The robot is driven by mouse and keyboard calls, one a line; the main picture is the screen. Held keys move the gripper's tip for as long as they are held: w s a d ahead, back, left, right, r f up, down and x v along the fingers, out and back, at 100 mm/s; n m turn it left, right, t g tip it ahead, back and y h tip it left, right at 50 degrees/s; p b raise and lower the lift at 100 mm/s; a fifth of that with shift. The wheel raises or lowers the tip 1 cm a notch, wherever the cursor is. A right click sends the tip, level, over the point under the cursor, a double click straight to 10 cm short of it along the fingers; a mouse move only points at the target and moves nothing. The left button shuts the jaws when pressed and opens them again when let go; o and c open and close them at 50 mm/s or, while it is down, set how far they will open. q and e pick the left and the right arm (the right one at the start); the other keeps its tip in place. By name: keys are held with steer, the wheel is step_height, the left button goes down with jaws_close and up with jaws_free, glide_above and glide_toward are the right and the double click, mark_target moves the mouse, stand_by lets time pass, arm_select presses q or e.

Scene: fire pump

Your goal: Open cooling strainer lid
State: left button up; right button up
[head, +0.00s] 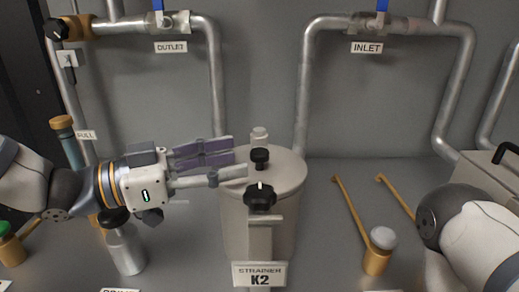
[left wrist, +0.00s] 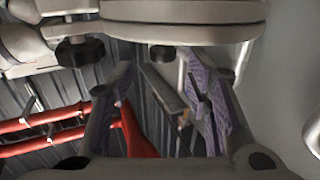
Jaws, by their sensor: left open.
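The cooling strainer is a grey cylinder labelled STRAINER K2 (head: 260,274) in the middle of the head view. Its flat round lid (head: 284,166) is on top and looks seated. A black knob (head: 260,155) stands on the lid and a larger black knob (head: 260,197) is at the front, over a bracket. My left gripper (head: 238,160) is open, with purple finger pads, reaching in from the left at the lid's left edge. I cannot tell whether it touches. The left wrist view shows its fingers (left wrist: 165,95) apart with nothing gripped. My right gripper is out of view.
Outlet (head: 170,22) and inlet (head: 383,22) pipes with blue-handled valves run along the back wall. A grey bottle (head: 126,250) with a black knob stands below my left wrist. A yellow fitting (head: 377,262) stands right of the strainer. Red pipes (left wrist: 45,130) show in the wrist view.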

mark_target(251, 155)
arm_select(q)
steer(key=x, duration=0.6)
steer(key=shift+w, duration=0.15)
jaws_close()
